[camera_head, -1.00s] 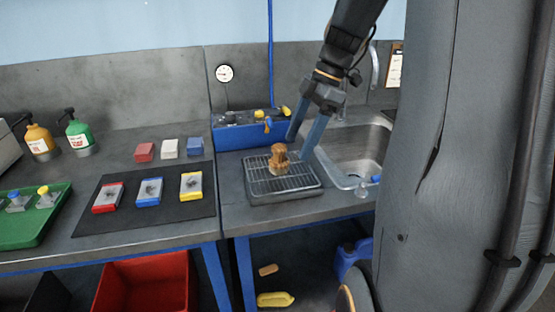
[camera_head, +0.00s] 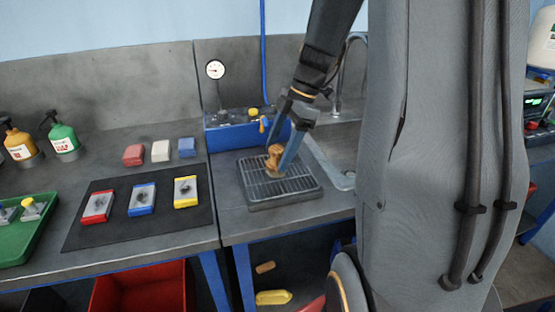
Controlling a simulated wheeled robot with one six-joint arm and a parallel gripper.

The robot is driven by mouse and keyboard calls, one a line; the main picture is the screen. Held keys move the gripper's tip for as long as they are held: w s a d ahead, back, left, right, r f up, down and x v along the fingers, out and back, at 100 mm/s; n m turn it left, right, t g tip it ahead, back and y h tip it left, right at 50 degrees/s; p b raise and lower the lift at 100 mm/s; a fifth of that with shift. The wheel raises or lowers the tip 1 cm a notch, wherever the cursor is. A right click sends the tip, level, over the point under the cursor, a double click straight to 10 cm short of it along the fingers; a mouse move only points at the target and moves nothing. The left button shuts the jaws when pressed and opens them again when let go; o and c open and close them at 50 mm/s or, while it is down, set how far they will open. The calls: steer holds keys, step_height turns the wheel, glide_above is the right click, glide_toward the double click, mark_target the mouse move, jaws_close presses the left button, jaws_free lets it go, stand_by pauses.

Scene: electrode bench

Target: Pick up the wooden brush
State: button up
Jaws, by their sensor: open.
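The wooden brush (camera_head: 274,157) stands on a grey drain rack (camera_head: 254,194), its light-brown knob upward. My gripper (camera_head: 279,160) points down at it from above, with blue fingers. The near finger passes close to the right side of the brush and covers part of it. The other finger shows behind, towards the blue box. The jaws are open. I cannot tell whether a finger touches the brush.
A blue box (camera_head: 226,138) with a yellow knob stands behind the rack. The sink (camera_head: 338,178) is at right, partly hidden by my body. A dark mat (camera_head: 88,234) with several coloured-frame blocks lies left. A green tray (camera_head: 28,240) is far left.

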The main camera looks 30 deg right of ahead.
steer(key=shift+x, duration=0.85)
steer(key=shift+c, duration=0.3)
steer(key=c, duration=1.2)
